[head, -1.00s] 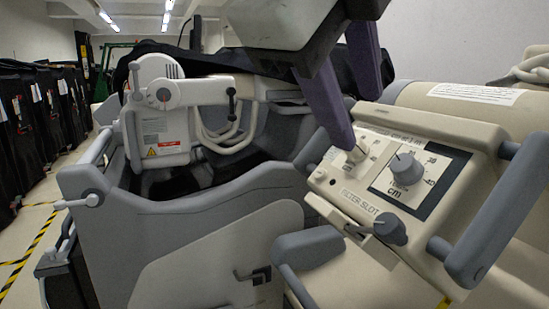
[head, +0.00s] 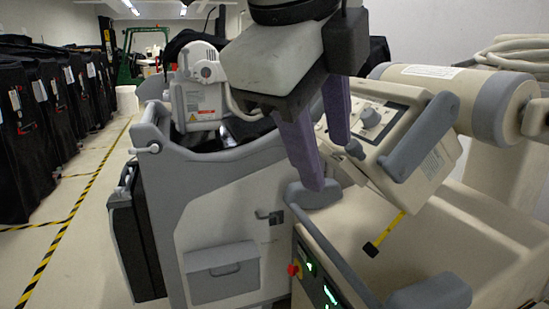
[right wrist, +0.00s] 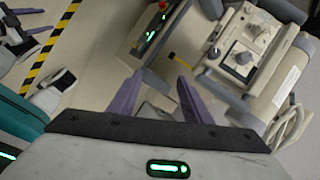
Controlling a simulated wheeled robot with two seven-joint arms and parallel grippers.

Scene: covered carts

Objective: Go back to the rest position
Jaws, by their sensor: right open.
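My right gripper (head: 328,166) hangs in the upper middle of the head view, with two purple fingers pointing down. The fingers are apart with nothing between them. They stand in front of the beige control head (head: 410,125) with dark knobs and a grey handle bar, and hide part of its left side. In the right wrist view the open fingers (right wrist: 160,76) also show empty, with the control head (right wrist: 240,50) beyond them to the right. I cannot tell the exact gap between fingers and machine.
The grey and beige machine body (head: 225,215) fills the middle, with a dark box (head: 135,245) on its left side. Black covered carts (head: 35,130) line the left wall. The floor aisle (head: 85,190) with yellow-black tape between is free. A green frame (head: 140,55) stands at the back.

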